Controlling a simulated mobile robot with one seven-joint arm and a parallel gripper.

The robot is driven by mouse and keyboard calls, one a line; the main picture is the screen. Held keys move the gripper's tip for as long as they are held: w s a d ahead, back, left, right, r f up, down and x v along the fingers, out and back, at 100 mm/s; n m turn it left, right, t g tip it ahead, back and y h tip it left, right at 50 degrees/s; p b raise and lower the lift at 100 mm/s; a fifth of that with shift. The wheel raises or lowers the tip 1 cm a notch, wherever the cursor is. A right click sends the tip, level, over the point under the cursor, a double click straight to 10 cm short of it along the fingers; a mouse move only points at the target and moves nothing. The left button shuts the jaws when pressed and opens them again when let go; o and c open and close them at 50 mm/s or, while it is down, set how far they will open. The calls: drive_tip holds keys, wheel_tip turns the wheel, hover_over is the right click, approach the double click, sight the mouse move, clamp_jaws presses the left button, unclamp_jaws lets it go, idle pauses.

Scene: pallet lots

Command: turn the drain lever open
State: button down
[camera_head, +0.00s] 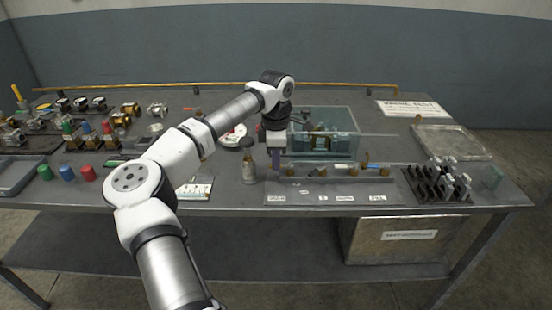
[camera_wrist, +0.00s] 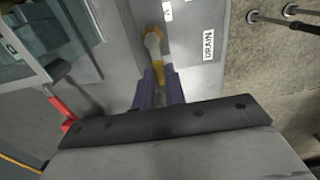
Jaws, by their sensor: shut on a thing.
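In the wrist view the drain lever (camera_wrist: 158,72) has a yellow end between the two purple fingers of my gripper (camera_wrist: 160,88), which is shut on it. The lever runs up to a brass valve fitting (camera_wrist: 152,33). A white label reading DRAIN (camera_wrist: 209,44) lies on the grey plate to the right of the valve. In the head view my gripper (camera_head: 276,158) points down at the left end of the valve plate (camera_head: 300,186). There the gripper and arm hide most of the drain lever.
A clear bluish tank (camera_head: 340,130) stands just behind the plate. A brown bottle (camera_head: 249,168) stands close left of my gripper. A rack of dark upright blocks (camera_head: 437,182) is at the right. A red-ended part (camera_wrist: 60,108) shows left of my fingers in the wrist view.

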drive_tip(key=n, duration=0.1)
drive_tip(key=s+n+b, duration=0.1)
drive_tip(key=n, duration=0.1)
drive_tip(key=n+b, duration=0.1)
drive_tip(key=n, duration=0.1)
drive_tip(key=shift+s+d+f, duration=0.1)
drive_tip(key=shift+s+d, duration=0.1)
drive_tip(key=shift+s, duration=0.1)
drive_tip(key=n+b, duration=0.1)
drive_tip(key=n, duration=0.1)
drive_tip(key=s+d+n+b, duration=0.1)
drive_tip(key=n, duration=0.2)
drive_tip(key=shift+s+d+n, duration=0.1)
drive_tip(key=shift+s+n, duration=0.05)
drive_tip(key=shift+n, duration=0.15)
drive_tip(key=n, duration=0.1)
drive_tip(key=d+n+b, duration=0.1)
drive_tip(key=n, duration=0.1)
drive_tip(key=shift+s, duration=0.3)
drive_tip(key=shift+s+d+n+b, duration=0.1)
drive_tip(key=shift+d+n+b, duration=0.25)
drive_tip(key=shift+n, duration=0.7)
drive_tip(key=shift+d+n+b, duration=0.25)
drive_tip(key=shift+n+b, duration=0.05)
drive_tip(key=shift+n, duration=0.75)
drive_tip(key=c, duration=1.5)
unclamp_jaws()
drive_tip(key=shift+o, duration=0.2)
